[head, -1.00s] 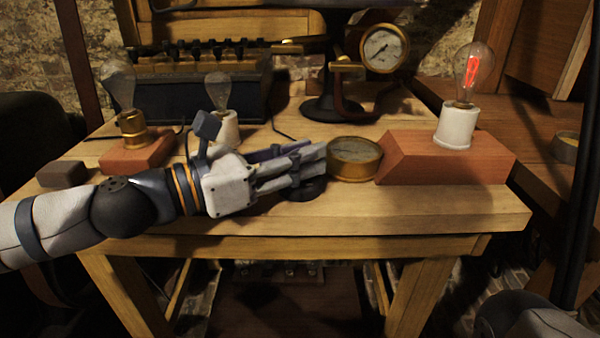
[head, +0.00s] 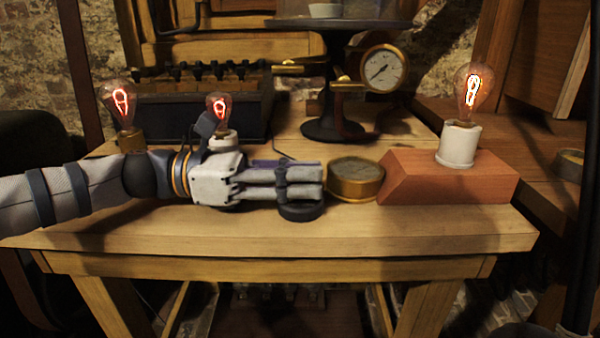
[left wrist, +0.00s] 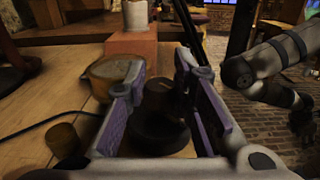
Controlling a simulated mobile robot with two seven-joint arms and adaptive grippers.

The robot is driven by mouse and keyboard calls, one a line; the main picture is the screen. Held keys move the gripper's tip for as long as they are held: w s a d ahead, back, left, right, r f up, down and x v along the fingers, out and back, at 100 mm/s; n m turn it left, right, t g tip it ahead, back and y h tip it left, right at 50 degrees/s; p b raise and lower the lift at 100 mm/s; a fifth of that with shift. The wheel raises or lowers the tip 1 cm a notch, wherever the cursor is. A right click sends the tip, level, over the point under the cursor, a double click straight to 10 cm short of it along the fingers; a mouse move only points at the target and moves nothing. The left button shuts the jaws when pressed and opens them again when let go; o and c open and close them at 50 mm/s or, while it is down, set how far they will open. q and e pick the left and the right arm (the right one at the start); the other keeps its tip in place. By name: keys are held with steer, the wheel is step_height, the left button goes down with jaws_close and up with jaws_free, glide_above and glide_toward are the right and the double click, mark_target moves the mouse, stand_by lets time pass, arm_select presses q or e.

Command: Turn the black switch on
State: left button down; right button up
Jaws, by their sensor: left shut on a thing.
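The black switch (head: 300,212) is a low round black base at the front middle of the wooden table. In the left wrist view the switch (left wrist: 158,136) lies between the purple-padded fingers. My left gripper (head: 310,180) reaches over it from the left, shut on its upright part, which the fingers mostly hide in the head view. Three glass bulbs are lit: a left bulb (head: 121,103), a middle bulb (head: 218,108) and a right bulb (head: 472,92), which glows brightest.
A round brass gauge (head: 355,180) lies just right of the switch, beside a red-brown block (head: 420,180). A dark keyed box (head: 200,108) and a stand with a dial (head: 384,67) are behind. The table's front strip is clear.

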arm_select(q)
steer(key=shift+f, duration=0.1)
steer(key=c, duration=1.3)
jaws_free()
steer(key=shift+c, duration=0.2)
steer(key=a, duration=0.7)
steer(key=shift+a, duration=0.25)
